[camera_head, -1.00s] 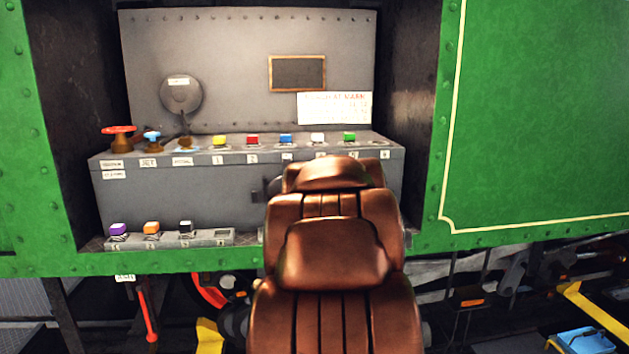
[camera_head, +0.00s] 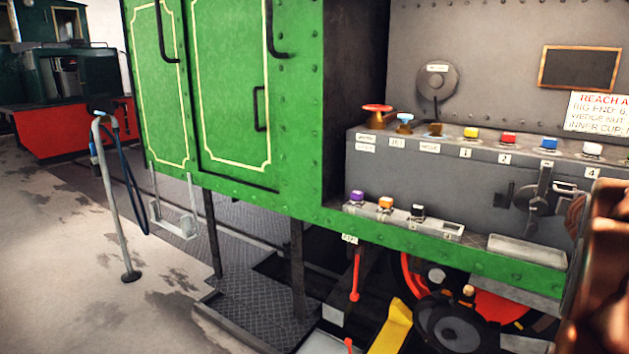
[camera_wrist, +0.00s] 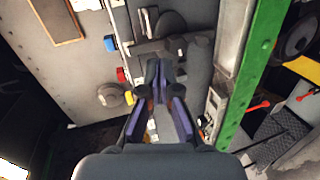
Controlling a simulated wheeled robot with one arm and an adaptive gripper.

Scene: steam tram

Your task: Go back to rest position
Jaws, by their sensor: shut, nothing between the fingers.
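My gripper (camera_wrist: 160,72) shows in the wrist view with its two dark fingers together and nothing between them. It points at the grey control panel, over a grey metal fitting. I cannot tell how far its tips are from the panel. The gripper cannot be made out in the head view. The grey console (camera_head: 440,178) stands in the recess of the green tram, with yellow (camera_head: 471,133), red (camera_head: 508,139) and blue (camera_head: 548,144) buttons on top.
A red handwheel (camera_head: 377,110) sits at the console's left end. Purple (camera_head: 357,197) and orange (camera_head: 386,203) buttons stand on the lower ledge. The green tram side (camera_head: 225,90) is at centre-left. A grey post (camera_head: 118,200) with a hose stands on open floor at left.

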